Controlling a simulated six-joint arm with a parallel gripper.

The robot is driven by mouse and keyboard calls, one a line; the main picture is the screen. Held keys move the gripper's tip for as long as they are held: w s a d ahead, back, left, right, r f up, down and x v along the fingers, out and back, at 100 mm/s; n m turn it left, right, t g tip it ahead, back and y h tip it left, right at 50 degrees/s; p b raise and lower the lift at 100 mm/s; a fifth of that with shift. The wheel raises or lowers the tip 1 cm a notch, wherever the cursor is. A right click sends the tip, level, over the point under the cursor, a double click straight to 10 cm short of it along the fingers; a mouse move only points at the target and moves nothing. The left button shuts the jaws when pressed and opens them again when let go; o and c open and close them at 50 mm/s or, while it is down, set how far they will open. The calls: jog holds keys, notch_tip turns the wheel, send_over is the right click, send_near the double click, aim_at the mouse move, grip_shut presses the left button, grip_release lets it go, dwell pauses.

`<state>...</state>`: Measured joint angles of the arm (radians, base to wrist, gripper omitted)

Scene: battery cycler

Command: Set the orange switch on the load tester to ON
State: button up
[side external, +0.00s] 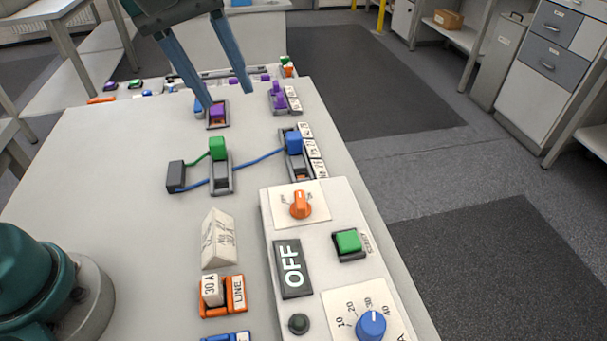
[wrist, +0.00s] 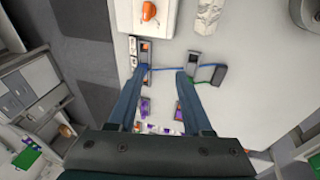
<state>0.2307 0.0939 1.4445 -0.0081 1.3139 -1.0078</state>
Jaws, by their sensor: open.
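The orange switch (side external: 300,205) is a rotary knob on a white plate at the far end of the load tester (side external: 308,243). Small lettering flanks the knob, too small to read surely. A dark display (side external: 292,268) on the tester reads OFF. The orange switch also shows at the top edge of the wrist view (wrist: 149,12). My gripper (side external: 228,97) is open and empty, beyond the tester and above the far part of the table, near a purple block. In the wrist view its two fingers (wrist: 163,72) are spread wide, apart from the switch.
A green plug (side external: 218,150) and a blue plug (side external: 293,143) with wires to a dark box (side external: 176,177) stand between my gripper and the tester. A green button (side external: 348,242) and a blue dial (side external: 370,326) are on the tester.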

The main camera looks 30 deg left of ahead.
jog(key=w+d+f+g, duration=0.2)
jog(key=w+d+f, duration=0.2)
jog(key=d+f, duration=0.2)
jog(key=m+g, duration=0.1)
send_over(300, 201)
jog(key=shift+y, duration=0.4)
notch_tip(300, 201, down, 6)
jog(key=shift+w+a+f, duration=0.1)
jog(key=shift+f, duration=2.6)
grip_shut()
